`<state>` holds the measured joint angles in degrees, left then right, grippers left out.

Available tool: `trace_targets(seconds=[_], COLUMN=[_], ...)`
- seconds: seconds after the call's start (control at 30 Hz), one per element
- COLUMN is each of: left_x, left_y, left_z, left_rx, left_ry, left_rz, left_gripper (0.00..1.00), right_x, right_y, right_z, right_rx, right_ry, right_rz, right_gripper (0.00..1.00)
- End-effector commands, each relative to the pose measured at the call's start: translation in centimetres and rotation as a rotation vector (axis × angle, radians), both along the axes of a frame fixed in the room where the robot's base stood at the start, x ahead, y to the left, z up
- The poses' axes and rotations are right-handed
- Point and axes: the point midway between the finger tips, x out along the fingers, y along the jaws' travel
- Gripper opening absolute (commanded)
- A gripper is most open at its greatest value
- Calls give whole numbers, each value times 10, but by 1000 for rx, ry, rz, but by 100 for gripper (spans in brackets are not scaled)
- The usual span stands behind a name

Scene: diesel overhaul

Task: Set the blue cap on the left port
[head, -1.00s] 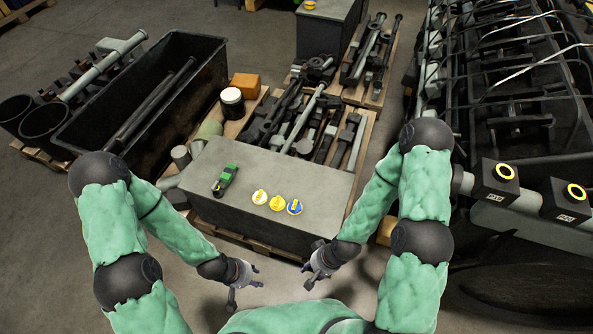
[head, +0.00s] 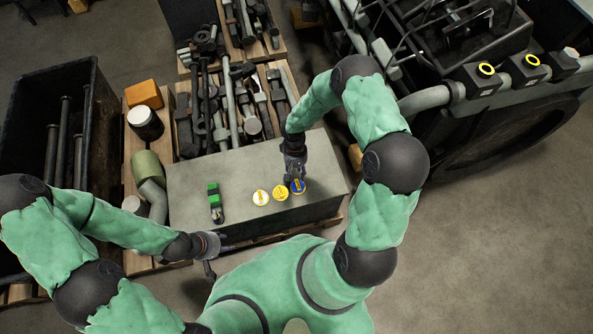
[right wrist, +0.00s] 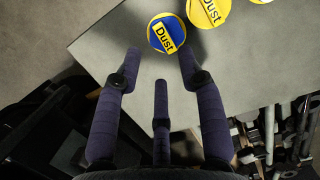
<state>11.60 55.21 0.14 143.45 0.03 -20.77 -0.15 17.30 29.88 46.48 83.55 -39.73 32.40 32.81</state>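The blue cap (head: 298,186) with a yellow label lies on the grey box top (head: 240,165), rightmost in a row of caps. My right gripper (head: 295,177) is above the box top, close to the blue cap. In the right wrist view the blue cap (right wrist: 167,33) lies just beyond the open fingertips of my right gripper (right wrist: 158,62), with nothing between the fingers. Black ports (head: 479,76) with yellow rings stand on the engine at the upper right. My left gripper (head: 212,254) is low, in front of the box; its finger opening is unclear.
A yellow cap (head: 280,193) and a white-and-yellow cap (head: 261,198) lie left of the blue cap. A green-and-black tool (head: 215,203) lies further left. Pallets of metal parts (head: 235,100) stand behind the box. Open floor (head: 430,240) lies to the right.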

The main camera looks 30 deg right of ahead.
Motion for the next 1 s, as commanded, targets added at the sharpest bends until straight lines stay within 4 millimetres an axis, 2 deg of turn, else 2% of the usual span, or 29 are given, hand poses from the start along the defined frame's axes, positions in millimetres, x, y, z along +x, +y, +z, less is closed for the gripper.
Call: trace_targets(seconds=[0.27, 0.73, 1.0], left_x=[0, 0, 0], left_y=[0, 0, 0], left_z=[-11, -43, -67], left_rx=[0, 0, 0], left_ry=[1, 0, 0], left_rz=[0, 0, 0], left_gripper=[40, 40, 40], right_x=[0, 0, 0], right_y=[0, 0, 0], right_z=[-16, -63, -87], right_rx=[0, 2, 1], right_ry=[1, 0, 0], right_rz=[0, 1, 1], right_gripper=[39, 39, 39])
